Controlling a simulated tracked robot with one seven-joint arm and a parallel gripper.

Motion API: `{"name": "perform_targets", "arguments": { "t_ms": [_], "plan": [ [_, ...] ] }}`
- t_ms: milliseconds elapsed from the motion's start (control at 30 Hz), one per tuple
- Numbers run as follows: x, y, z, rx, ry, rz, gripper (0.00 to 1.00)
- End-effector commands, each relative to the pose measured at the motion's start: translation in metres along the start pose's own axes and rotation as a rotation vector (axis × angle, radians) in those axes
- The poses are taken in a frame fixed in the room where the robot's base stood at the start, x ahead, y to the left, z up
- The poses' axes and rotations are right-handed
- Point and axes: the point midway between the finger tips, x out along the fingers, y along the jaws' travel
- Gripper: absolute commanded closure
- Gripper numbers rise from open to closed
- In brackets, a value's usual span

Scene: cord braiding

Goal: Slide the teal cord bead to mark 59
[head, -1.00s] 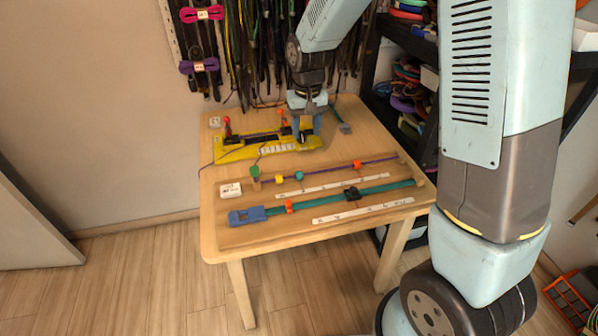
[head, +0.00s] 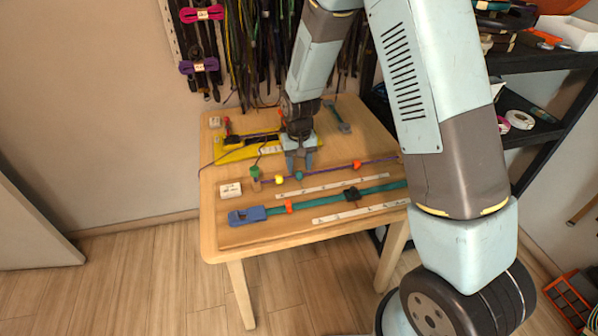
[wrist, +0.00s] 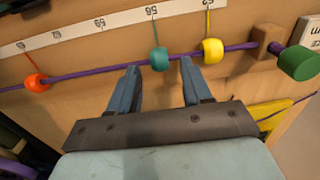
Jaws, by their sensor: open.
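The teal bead (wrist: 159,58) sits on a purple cord (wrist: 85,73); it also shows in the head view (head: 299,175). Its thin teal pointer reaches the white number strip (wrist: 125,16) near a label that looks like 56. My gripper (wrist: 160,70) is open, its fingertips on either side of the teal bead and just short of the cord. In the head view my gripper (head: 299,164) is just behind the bead. The right finger lies between the teal and yellow beads.
A yellow bead (wrist: 212,50) sits close right of the teal one, then a wooden post (wrist: 264,42) and a green knob (wrist: 297,60). An orange bead (wrist: 36,83) is farther left, with bare cord between. A teal strap (head: 325,198) lies in front.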

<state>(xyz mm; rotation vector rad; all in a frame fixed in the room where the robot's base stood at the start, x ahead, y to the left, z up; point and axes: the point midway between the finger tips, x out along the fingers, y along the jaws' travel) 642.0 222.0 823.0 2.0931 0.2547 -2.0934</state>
Motion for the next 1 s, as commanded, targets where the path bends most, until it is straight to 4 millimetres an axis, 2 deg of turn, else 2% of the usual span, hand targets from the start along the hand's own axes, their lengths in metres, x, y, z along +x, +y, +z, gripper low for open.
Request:
{"name": "perform_targets", "arguments": {
  "t_ms": [100, 300, 633, 1000],
  "plan": [
    [0.016, 0.0, 0.0, 0.0, -0.002, 0.0, 0.51],
    [0.03, 0.0, 0.0, 0.0, -0.001, 0.0, 0.51],
    [0.033, 0.0, 0.0, 0.0, 0.0, 0.0, 0.51],
    [0.032, 0.0, 0.0, 0.0, 0.0, 0.0, 0.86]
  ]
}}
